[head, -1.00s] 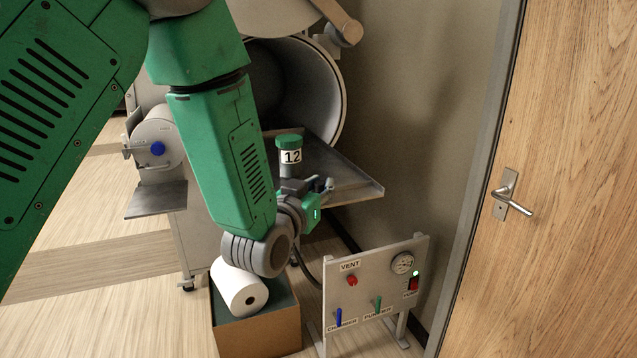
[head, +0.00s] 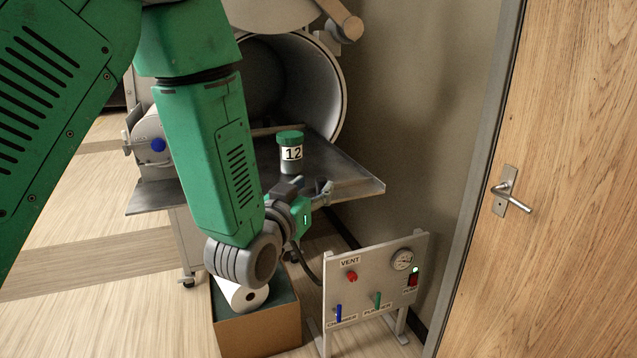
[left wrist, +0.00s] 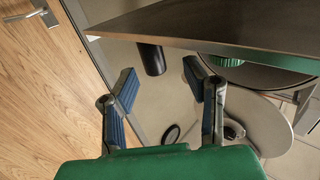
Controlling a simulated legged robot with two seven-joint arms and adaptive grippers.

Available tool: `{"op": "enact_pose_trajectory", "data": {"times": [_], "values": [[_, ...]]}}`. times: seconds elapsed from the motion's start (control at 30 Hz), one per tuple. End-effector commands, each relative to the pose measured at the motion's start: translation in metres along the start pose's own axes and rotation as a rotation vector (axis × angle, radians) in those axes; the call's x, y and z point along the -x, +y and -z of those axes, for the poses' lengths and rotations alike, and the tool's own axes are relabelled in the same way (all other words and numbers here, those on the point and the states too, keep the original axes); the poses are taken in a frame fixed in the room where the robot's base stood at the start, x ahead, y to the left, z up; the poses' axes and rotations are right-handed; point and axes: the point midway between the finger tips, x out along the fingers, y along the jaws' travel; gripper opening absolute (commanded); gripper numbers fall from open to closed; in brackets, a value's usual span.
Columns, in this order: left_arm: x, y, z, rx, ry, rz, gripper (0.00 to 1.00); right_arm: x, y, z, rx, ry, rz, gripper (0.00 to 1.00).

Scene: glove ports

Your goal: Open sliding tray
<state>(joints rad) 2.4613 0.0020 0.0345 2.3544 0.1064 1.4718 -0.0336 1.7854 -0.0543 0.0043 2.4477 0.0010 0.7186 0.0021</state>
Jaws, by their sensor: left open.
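The sliding tray (head: 345,178) is a flat metal sheet that reaches out from the mouth of a large round chamber (head: 318,90). A jar (head: 291,154) with a green lid and the label 12 stands upright on it. My left gripper (head: 308,188) is at the tray's near edge, with its fingers apart and nothing between them. In the left wrist view the open fingers (left wrist: 160,78) point towards the tray's edge (left wrist: 225,32), and a green lid (left wrist: 228,62) shows beyond it. Whether a finger touches the tray, I cannot tell. My right gripper does not show.
A panel (head: 375,285) with a red vent knob, levers and a gauge stands at the lower right. A smaller chamber (head: 150,140) has a blue knob. A wooden door (head: 570,150) is at the right.

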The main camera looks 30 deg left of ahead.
Motion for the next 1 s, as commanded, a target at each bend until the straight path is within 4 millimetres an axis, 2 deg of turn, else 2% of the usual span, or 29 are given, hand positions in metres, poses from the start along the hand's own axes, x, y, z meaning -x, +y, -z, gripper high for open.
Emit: {"op": "enact_pose_trajectory", "data": {"times": [0.1, 0.3, 1.0], "values": [[0.021, -0.001, -0.001, 0.001, -0.003, 0.001, 0.41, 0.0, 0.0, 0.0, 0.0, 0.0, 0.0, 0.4], [0.04, -0.003, -0.002, 0.002, -0.002, 0.001, 0.41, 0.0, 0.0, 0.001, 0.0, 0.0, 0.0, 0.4], [0.043, -0.003, -0.001, 0.002, 0.0, 0.001, 0.41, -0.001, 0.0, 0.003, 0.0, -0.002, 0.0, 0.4]]}}
